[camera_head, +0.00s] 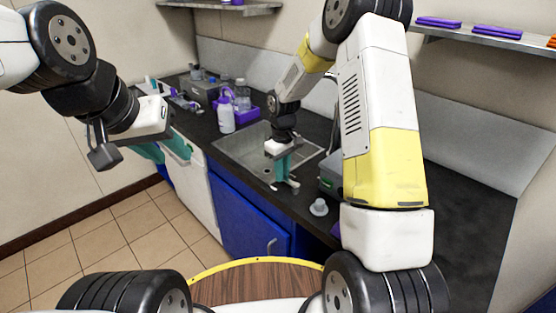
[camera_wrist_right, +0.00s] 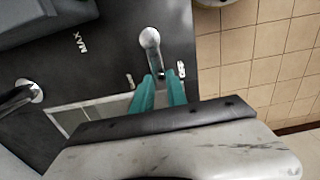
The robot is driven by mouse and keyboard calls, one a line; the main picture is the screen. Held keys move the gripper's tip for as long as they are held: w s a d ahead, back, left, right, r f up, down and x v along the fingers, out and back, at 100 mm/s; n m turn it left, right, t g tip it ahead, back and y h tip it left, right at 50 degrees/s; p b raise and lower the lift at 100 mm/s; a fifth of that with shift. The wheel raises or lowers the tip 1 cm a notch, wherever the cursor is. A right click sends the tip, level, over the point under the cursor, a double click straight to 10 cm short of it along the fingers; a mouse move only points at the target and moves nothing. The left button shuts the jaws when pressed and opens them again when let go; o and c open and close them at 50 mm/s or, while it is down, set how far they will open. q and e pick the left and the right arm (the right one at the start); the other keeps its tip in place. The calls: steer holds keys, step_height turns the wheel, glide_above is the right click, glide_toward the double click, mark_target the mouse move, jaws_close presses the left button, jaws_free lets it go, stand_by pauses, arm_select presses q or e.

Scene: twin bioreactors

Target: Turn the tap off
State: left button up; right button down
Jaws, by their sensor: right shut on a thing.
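The tap's chrome handle shows in the right wrist view (camera_wrist_right: 150,40), with a round knob-like end and a narrow lever running between my fingers. My right gripper (camera_wrist_right: 161,92) is shut on this lever, with one teal finger on each side. A chrome fitting (camera_wrist_right: 30,91), perhaps the spout base, is at the left of the wrist view. My left gripper (camera_head: 162,150) is open and empty, away from the counter.
A dark counter (camera_head: 441,210) surrounds the sink. Bottles, including a white one (camera_head: 225,115), stand behind the sink at left. A grey device (camera_head: 331,174) sits close to my right gripper. The word MAX is printed on the counter. Blue cabinets (camera_head: 243,220) are below; tiled floor is free at left.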

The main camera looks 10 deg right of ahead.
stand_by(0.3)
steer(key=c, duration=1.6)
jaws_free()
steer(key=shift+r, duration=3.95)
step_height(320, 180, up, 6)
steer(key=m+t, duration=0.1)
glide_above(288, 182)
steer(key=s+d+r+m+t, duration=0.2)
steer(key=s+r, duration=0.5)
steer(key=r, duration=0.1)
steer(key=s+d+r+m+t+y, duration=0.1)
steer(key=s+r+m+t+y, duration=0.1)
steer(key=s, duration=1.4)
step_height(288, 182, up, 3)
steer(key=shift+r+m+t, duration=0.15)
steer(key=shift+m+t, duration=0.45)
steer(key=shift+m, duration=0.5)
